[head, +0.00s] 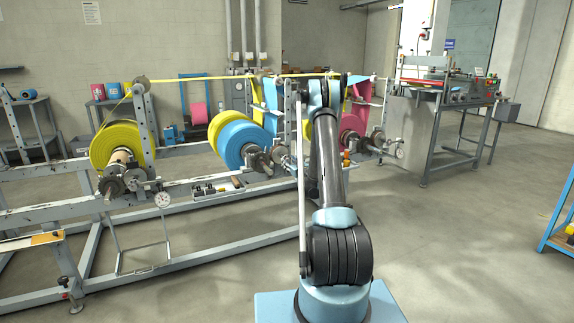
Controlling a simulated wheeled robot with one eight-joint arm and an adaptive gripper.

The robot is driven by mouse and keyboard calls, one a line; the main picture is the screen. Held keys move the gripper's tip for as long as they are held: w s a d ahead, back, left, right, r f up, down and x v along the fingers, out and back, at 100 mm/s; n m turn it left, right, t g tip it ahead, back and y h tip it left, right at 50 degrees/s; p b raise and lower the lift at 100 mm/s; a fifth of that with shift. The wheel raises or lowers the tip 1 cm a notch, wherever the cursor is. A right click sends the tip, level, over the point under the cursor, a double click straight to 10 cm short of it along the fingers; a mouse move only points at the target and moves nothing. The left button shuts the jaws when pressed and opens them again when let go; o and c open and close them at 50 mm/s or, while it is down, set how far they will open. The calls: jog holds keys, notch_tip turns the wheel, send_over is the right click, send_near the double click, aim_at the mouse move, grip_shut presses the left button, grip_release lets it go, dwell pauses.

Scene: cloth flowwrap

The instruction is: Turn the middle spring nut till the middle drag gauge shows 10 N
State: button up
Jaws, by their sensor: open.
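Three unwind stations stand along a grey frame. The middle one carries a large blue roll (240,140), with a dark and metal spindle brake (258,162) on its near side. The middle spring nut seems to be in the small metal parts right of this brake, too small to make out. I cannot see the middle drag gauge or its reading; my arm stands in front of that area. My arm rises from its light blue base and bends at the top. I cannot make out my gripper; it is probably hidden behind my arm.
The left station has a yellow roll (112,145) and a white dial gauge (162,199). The right station has a pink roll (352,130) and another dial gauge (400,152). The frame's lower rails (200,243) cross the floor ahead. Open floor lies to the right.

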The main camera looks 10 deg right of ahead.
jog(key=shift+a, duration=0.1)
grip_shut()
jog(key=shift+m, duration=2.5)
grip_release()
